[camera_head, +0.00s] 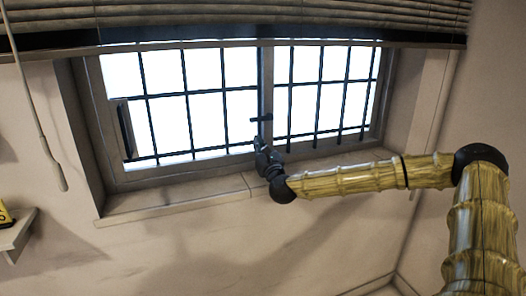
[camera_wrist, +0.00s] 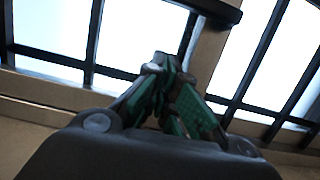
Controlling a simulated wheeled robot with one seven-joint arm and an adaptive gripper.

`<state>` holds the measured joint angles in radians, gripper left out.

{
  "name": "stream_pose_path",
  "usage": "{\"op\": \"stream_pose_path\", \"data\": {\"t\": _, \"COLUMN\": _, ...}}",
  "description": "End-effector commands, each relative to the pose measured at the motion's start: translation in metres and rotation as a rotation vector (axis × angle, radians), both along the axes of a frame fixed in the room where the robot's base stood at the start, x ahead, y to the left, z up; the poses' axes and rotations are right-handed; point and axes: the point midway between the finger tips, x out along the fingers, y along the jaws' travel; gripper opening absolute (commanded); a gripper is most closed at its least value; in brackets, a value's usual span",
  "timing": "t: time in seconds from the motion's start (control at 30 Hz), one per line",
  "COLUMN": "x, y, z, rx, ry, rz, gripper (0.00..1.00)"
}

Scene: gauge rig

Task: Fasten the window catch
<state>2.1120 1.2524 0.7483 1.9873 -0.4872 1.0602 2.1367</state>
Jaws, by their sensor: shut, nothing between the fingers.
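The window (camera_head: 190,172) has two barred panes with a post between them. A small dark catch (camera_head: 261,118) sits across the middle post, a little above my gripper. In the wrist view a dark bar that looks like the catch (camera_wrist: 212,8) crosses the post at the top edge, partly cut off. My gripper (camera_head: 258,140) is at the lower part of the middle post, just below the catch. In the wrist view my gripper (camera_wrist: 160,68) is shut and empty, with green pads on its fingers. I cannot tell whether it touches the post.
A dark upright handle (camera_head: 122,130) is on the left window frame. A slatted blind (camera_head: 240,20) hangs across the top, and its cord (camera_head: 45,150) hangs at the left. The sill (camera_head: 175,205) runs below the window. A small shelf (camera_head: 15,235) is at lower left.

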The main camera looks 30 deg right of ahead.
Motion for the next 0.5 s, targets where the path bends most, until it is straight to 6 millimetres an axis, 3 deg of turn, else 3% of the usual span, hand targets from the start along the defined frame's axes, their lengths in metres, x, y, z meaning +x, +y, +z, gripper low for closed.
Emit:
{"op": "stream_pose_path", "data": {"t": 0.07, "x": 0.012, "y": -0.002, "z": 0.006, "rx": -0.002, "ry": -0.001, "rz": 0.0, "gripper": 0.0}}
{"op": "stream_pose_path", "data": {"t": 0.23, "x": 0.009, "y": -0.002, "z": 0.03, "rx": 0.0, "ry": -0.001, "rz": 0.0, "gripper": 0.0}}
{"op": "stream_pose_path", "data": {"t": 0.5, "x": 0.009, "y": -0.002, "z": 0.042, "rx": 0.0, "ry": 0.0, "rz": 0.0, "gripper": 0.0}}
